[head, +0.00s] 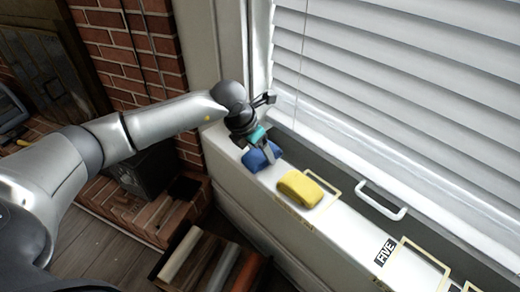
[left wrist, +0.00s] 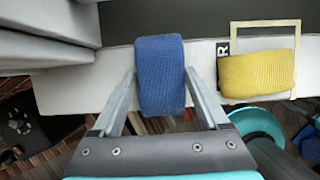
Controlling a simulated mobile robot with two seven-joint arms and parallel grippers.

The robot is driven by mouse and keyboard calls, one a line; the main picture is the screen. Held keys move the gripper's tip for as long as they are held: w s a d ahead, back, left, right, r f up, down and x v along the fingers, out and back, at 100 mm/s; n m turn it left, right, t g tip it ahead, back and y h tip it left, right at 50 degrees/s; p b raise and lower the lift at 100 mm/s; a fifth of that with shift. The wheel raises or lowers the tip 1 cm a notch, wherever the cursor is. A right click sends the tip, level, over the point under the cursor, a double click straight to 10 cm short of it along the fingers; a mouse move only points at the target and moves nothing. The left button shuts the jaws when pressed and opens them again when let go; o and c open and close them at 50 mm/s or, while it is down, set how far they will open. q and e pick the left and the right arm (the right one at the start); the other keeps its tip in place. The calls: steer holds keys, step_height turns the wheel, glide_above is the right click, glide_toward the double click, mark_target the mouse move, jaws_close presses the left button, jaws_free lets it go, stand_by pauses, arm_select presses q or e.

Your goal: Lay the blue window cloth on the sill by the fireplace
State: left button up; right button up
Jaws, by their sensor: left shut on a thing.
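The blue window cloth (head: 256,160) is a folded block at the far end of the white sill (head: 345,225), by the brick fireplace. My left gripper (head: 268,150) points down at it and is shut on it. In the left wrist view the blue cloth (left wrist: 160,72) sits between the two fingers of the gripper (left wrist: 160,78), over the white sill (left wrist: 70,88). I cannot tell whether its underside touches the sill. My right gripper is not in view.
A yellow cloth (head: 300,189) lies beside it, partly over a yellow outlined frame. A white handle (head: 382,200) and a "FIVE" label (head: 385,252) are farther along. Window blinds (head: 410,90) rise behind. A crate of coloured rolls (head: 208,262) stands on the floor below.

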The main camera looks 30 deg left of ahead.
arm_select(q)
steer(key=shift+f+b, duration=0.3)
steer(key=shift+f, duration=0.15)
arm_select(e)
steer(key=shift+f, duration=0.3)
arm_select(q)
steer(key=o, duration=1.2)
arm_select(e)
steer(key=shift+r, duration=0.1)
arm_select(q)
steer(key=shift+r, duration=0.2)
steer(key=p+v, duration=0.2)
steer(key=v, duration=0.4)
steer(key=shift+s+r+p, duration=0.1)
steer(key=shift+r+p, duration=0.05)
steer(key=shift+p, duration=0.15)
steer(key=p+v, duration=0.2)
steer(key=v, duration=0.6)
steer(key=shift+r, duration=0.3)
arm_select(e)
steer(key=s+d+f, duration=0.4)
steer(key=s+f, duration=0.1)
